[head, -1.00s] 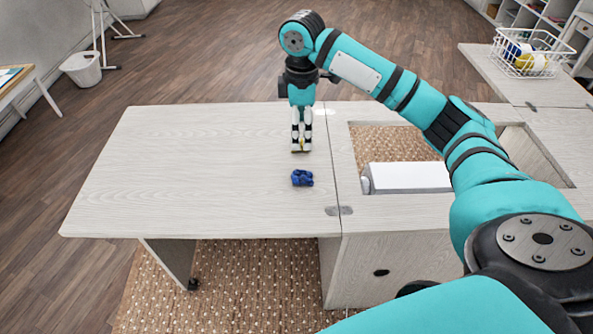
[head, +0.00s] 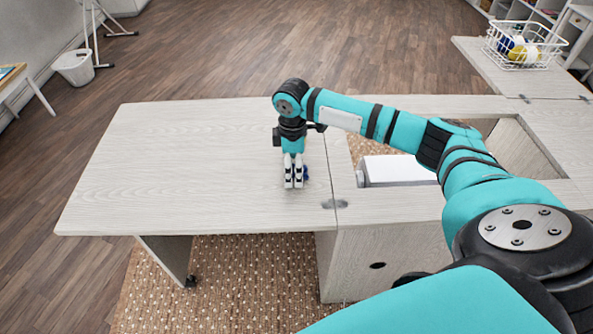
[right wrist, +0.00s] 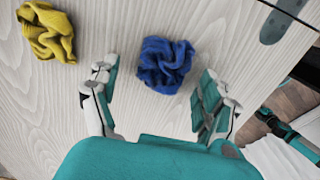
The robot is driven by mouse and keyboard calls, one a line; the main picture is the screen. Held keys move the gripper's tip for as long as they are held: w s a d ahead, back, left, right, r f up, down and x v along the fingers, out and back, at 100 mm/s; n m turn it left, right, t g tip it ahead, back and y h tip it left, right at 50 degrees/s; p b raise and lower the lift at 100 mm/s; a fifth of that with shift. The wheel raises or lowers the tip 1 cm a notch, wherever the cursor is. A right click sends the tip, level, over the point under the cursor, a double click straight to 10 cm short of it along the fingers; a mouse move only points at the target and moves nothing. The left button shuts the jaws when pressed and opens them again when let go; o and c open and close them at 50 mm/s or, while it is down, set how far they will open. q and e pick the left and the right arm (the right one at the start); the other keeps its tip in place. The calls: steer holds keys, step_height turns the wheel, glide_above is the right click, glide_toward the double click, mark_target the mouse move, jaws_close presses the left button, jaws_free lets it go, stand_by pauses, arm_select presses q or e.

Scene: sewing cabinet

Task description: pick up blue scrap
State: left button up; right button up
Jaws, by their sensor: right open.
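The blue scrap (right wrist: 166,65) is a crumpled dark blue cloth on the pale wood tabletop. In the right wrist view it lies between the two spread fingers of my right gripper (right wrist: 156,75), nearer the right finger, with a gap to the left one. In the head view the right gripper (head: 293,184) points down at the tabletop and hides most of the blue scrap (head: 306,173); only a bit shows at its right side. The right gripper is open and empty. My left gripper is not in view.
A crumpled yellow scrap (right wrist: 47,32) lies left of the blue one in the right wrist view. A hinge (head: 335,204) and seam cross the cabinet top (head: 150,180) nearby. The recess at right holds a white block (head: 395,170). The tabletop's left side is clear.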

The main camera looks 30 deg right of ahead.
mark_target(294, 166)
steer(key=shift+f, duration=0.2)
steer(key=c, duration=0.8)
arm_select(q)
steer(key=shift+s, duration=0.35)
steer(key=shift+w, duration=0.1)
arm_select(e)
steer(key=shift+r, duration=0.1)
steer(key=shift+r, duration=0.5)
steer(key=shift+w+d+r, duration=0.15)
steer(key=shift+r, duration=0.45)
steer(key=shift+w+d+r, duration=0.15)
steer(key=shift+r, duration=0.45)
arm_select(q)
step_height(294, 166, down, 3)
steer(key=b, duration=0.3)
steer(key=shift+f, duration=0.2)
arm_select(e)
steer(key=w+d, duration=0.3)
steer(key=w+d+r, duration=0.1)
steer(key=w+d, duration=0.2)
steer(key=w, duration=0.1)
steer(key=w+d, duration=0.4)
steer(key=shift+d+r, duration=0.1)
steer(key=shift+r, duration=0.1)
